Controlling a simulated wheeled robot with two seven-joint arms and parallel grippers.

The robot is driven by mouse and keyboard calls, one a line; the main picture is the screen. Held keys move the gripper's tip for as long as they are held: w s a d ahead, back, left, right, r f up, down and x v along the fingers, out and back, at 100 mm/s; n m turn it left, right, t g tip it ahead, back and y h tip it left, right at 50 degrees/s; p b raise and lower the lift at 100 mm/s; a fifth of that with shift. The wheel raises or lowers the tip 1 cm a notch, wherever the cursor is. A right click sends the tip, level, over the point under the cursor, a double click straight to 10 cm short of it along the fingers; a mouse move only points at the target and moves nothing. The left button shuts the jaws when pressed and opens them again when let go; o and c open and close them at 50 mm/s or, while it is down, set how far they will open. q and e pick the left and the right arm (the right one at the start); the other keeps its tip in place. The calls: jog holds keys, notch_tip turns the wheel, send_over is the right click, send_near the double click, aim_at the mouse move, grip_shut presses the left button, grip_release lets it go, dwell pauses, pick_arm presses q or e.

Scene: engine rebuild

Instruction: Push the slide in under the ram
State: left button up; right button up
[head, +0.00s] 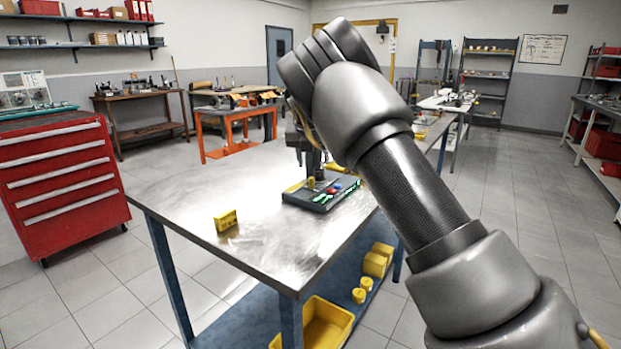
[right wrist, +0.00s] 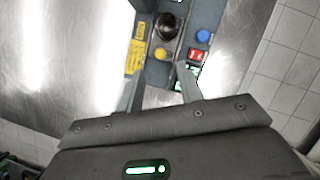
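A dark grey fixture (head: 306,201) stands on the metal table. In the right wrist view, its central channel holds a yellow round knob (right wrist: 161,54) and a dark rounded piece (right wrist: 166,26) beyond it. I take the knobbed piece for the slide, but its outline is unclear. I cannot make out the ram for certain. My right gripper (right wrist: 160,76) points down at the fixture, fingers apart, with the knob just beyond and between the fingertips. Contact cannot be told. In the head view my right arm partly hides the fixture. My left gripper is not in view.
Beside the channel are a blue button (right wrist: 203,36), a red switch (right wrist: 196,55) and a yellow label (right wrist: 137,57). A yellow block (head: 226,221) lies on the table (head: 180,190), whose left part is clear. A red tool cabinet (head: 60,180) stands at left.

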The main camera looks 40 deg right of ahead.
aim_at(312, 178)
jog(key=x, duration=0.7)
jog(key=shift+r, duration=0.1)
grip_shut()
jog(key=shift+d, duration=0.1)
